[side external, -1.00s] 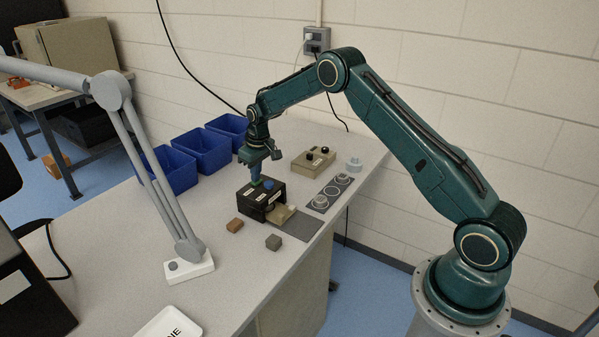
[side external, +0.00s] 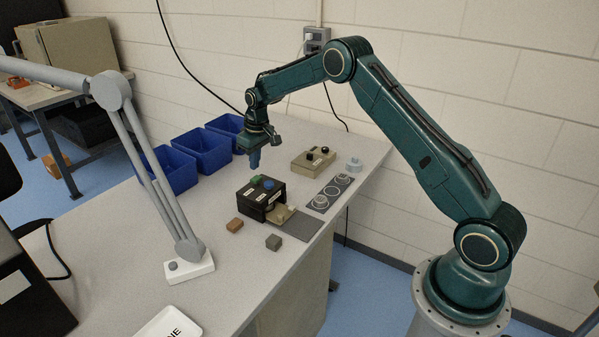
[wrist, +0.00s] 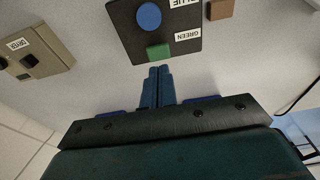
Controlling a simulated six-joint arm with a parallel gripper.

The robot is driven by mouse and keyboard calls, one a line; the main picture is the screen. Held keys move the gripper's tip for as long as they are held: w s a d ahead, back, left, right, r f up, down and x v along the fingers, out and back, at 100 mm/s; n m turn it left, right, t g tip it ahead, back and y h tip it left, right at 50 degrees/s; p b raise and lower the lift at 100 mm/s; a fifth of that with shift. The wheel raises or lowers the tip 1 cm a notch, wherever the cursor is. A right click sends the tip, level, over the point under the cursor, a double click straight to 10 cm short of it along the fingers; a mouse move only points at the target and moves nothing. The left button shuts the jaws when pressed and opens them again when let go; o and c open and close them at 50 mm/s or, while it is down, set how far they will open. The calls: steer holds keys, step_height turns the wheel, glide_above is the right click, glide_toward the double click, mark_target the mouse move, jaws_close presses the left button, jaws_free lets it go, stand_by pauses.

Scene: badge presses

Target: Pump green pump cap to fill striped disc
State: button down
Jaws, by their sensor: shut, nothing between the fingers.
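The black press box (side external: 258,203) stands on the table with a green pump cap (side external: 256,180) and a blue cap (side external: 268,185) on top. In the wrist view the green cap (wrist: 159,51) lies just beyond the fingertips, with a "GREEN" label beside it, and the blue cap (wrist: 149,16) is further off. My gripper (side external: 254,160) is shut and empty, above the press and apart from the green cap; its closed fingers show in the wrist view (wrist: 159,72). A pale piece (side external: 281,213) sits at the box's front right. I cannot make out a striped disc.
A beige box labelled "DRYER" (wrist: 38,52) stands behind the press. A grey plate with round holders (side external: 331,192) lies to the right. Blue bins (side external: 203,150) and a lamp (side external: 188,258) stand left.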

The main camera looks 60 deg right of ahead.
steer(key=shift+r, duration=1.85)
step_height(320, 180, up, 13)
steer(key=t, duration=0.1)
glide_above(256, 178)
steer(key=s+a, duration=0.5)
steer(key=s, duration=0.3)
steer(key=s+a+r, duration=0.4)
steer(key=s+r, duration=0.3)
steer(key=s, duration=0.3)
steer(key=s+a+t, duration=0.1)
steer(key=s+a, duration=0.1)
steer(key=s, duration=1)
steer(key=s+a+f+t, duration=0.1)
steer(key=s+a, duration=0.2)
steer(key=s, duration=0.9)
steer(key=shift+s+t, duration=0.2)
steer(key=shift+t, duration=0.2)
